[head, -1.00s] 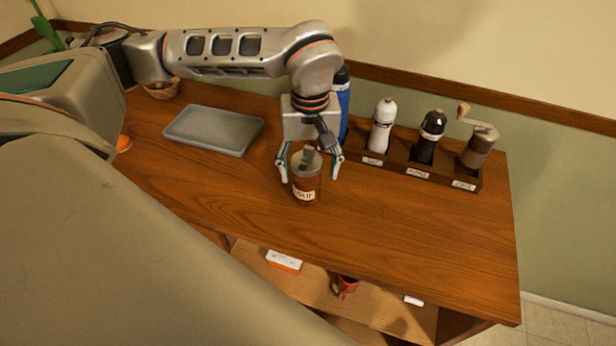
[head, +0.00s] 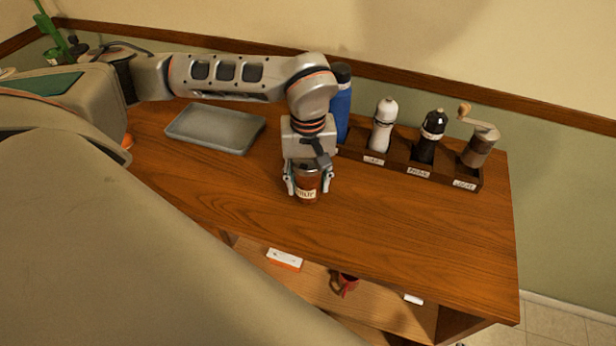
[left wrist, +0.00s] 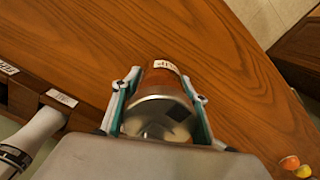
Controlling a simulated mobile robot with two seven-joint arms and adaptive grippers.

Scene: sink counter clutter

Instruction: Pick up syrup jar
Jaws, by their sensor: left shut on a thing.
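The syrup jar (head: 306,184) is a brown-red jar with a pale label and a grey metal lid. It stands upright on the wooden counter in the head view. My left gripper (head: 309,186) comes down from above and is shut on the jar, with one finger on each side. In the left wrist view the jar (left wrist: 163,85) sits between the two fingers (left wrist: 160,105), its lid toward the camera and its label on the far side. My right gripper is not in view.
A grey tray (head: 215,129) lies left of the jar. A blue bottle (head: 342,103) stands close behind the gripper. A wooden rack (head: 405,168) holds a white shaker (head: 383,125), a black mill (head: 428,138) and a hand grinder (head: 480,148). The counter in front and to the right is clear.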

